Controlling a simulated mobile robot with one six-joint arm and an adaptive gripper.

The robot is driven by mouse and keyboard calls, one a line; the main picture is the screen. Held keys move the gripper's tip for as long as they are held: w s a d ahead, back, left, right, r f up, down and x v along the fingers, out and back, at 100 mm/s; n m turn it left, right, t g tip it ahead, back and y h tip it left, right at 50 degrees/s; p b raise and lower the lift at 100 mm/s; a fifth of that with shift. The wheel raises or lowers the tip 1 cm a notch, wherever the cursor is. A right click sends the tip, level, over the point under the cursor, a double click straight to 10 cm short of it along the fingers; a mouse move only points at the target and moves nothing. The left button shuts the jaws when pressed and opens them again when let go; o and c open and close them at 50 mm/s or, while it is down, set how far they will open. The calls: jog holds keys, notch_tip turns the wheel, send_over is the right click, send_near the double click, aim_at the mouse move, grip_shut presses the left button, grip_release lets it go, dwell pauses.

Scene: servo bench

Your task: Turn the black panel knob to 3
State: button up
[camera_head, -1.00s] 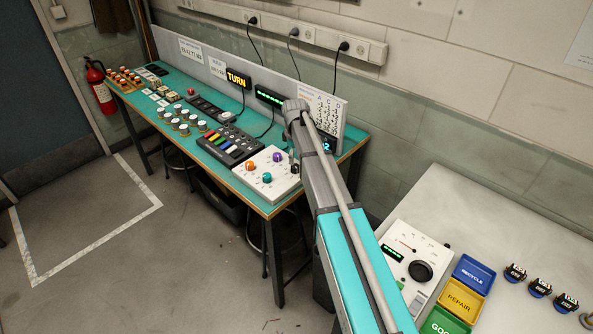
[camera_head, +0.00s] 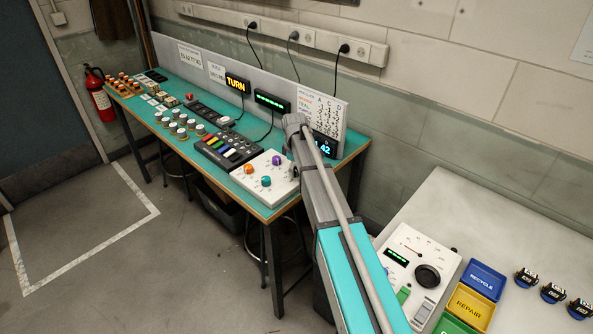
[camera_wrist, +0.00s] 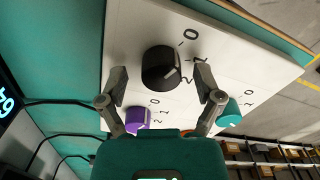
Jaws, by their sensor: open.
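The black panel knob (camera_wrist: 161,68) sits on the white panel (camera_wrist: 125,55), with printed figures beside it, among them 0, 1 and 2. A pale mark on its face points to the lower right; I cannot tell its exact setting. My gripper (camera_wrist: 160,84) is open, one finger on each side of the knob, apart from it as far as I can see. In the head view the white panel (camera_head: 263,191) lies at the bench's near end; my arm hides the gripper and most or all of the black knob.
A purple knob (camera_wrist: 137,117) and a teal knob (camera_wrist: 229,113) sit close to my fingers; an orange one (camera_head: 248,168) also shows. The teal bench (camera_head: 160,118) holds keys and jars. A meter with a larger black dial (camera_head: 427,275) and trays (camera_head: 483,280) stand at right.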

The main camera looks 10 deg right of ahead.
jog(key=shift+c, duration=0.3)
jog(key=c, duration=1.1)
jog(key=shift+d, duration=0.15)
